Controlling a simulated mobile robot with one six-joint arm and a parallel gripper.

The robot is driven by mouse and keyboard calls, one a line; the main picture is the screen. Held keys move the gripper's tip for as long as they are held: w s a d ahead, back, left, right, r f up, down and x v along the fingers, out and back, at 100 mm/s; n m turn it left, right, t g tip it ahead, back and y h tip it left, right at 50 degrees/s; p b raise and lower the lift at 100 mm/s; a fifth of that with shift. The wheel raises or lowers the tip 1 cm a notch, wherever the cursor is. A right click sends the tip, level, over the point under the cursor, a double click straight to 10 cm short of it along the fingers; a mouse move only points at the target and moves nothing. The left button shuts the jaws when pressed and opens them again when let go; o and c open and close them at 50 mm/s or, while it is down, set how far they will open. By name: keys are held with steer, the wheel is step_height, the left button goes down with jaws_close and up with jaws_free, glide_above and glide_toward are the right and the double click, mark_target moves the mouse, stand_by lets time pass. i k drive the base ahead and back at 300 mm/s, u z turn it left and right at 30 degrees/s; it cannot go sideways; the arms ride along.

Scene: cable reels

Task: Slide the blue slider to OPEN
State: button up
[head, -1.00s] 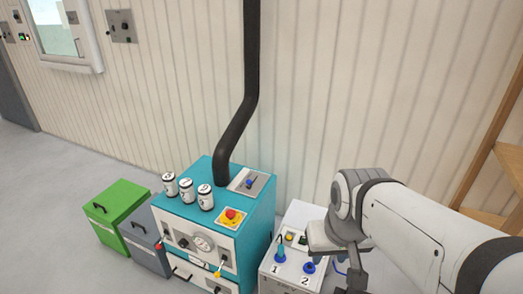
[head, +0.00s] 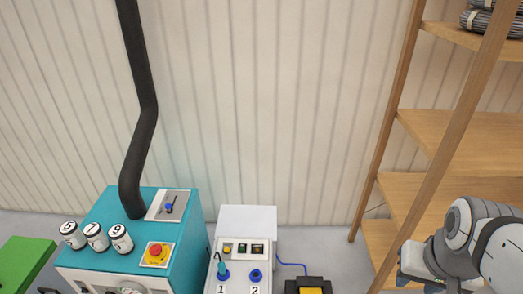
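A small blue slider (head: 169,207) sits on a grey plate (head: 180,195) on top of the teal cabinet (head: 110,208), right of the black pipe's foot. Its markings are too small to read. My gripper (head: 452,284) is at the lower right, in front of the wooden shelf and well away from the slider. Its fingers are mostly cut off by the bottom edge, so I cannot tell whether it is open or shut.
A thick black pipe (head: 142,105) rises from the cabinet beside the plate. Several numbered white canisters (head: 95,237) and a red button (head: 156,252) are in front. A white box (head: 238,262) with two blue connectors stands right of the cabinet. A wooden shelf (head: 470,135) is at right.

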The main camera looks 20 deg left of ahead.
mark_target(168, 206)
steer(key=z, duration=0.3)
steer(key=k, duration=1.45)
steer(key=u, duration=1.5)
steer(key=i, duration=1.7)
